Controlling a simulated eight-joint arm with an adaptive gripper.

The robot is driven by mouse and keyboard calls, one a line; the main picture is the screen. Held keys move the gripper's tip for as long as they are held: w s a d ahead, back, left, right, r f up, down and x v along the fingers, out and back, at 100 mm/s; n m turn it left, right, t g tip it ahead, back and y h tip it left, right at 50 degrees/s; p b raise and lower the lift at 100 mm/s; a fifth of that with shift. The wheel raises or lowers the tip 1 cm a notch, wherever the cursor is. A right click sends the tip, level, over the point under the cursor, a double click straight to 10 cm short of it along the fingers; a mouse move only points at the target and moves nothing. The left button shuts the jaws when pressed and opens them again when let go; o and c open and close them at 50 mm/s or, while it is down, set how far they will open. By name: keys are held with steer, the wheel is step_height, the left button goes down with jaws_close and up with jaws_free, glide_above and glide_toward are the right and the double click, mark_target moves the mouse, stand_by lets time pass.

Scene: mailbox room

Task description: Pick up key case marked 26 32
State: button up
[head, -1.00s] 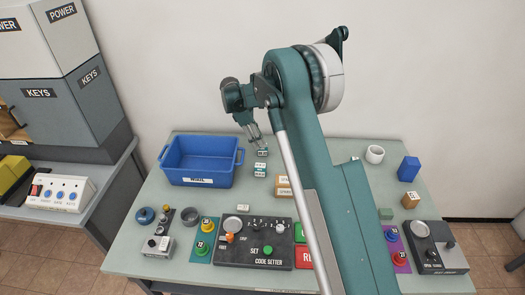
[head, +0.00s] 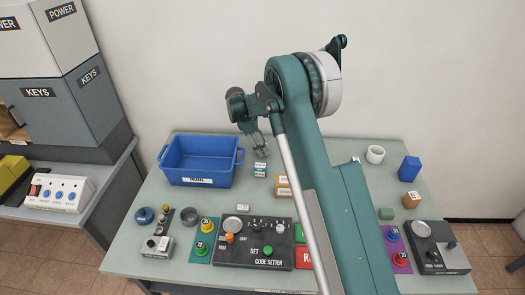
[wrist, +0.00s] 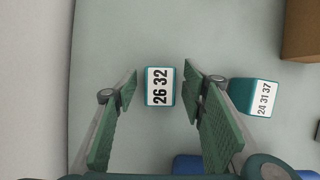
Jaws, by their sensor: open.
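The key case marked 26 32 (wrist: 160,86) is a small teal block with a white label, lying on the table. In the wrist view it sits between the tips of my gripper (wrist: 160,90), with a gap on each side. My gripper is open and empty. In the head view my gripper (head: 258,148) is above the far part of the table, right of the blue bin.
A second teal case marked 24 31 37 (wrist: 254,97) lies to the right in the wrist view, close to the right finger. A brown box (wrist: 302,30) is at the upper right. The blue bin (head: 201,181) stands left of my gripper. A code setter panel (head: 252,243) fills the front.

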steer(key=c, duration=1)
steer(key=shift+r+p, duration=0.6)
steer(key=shift+r, duration=4.4)
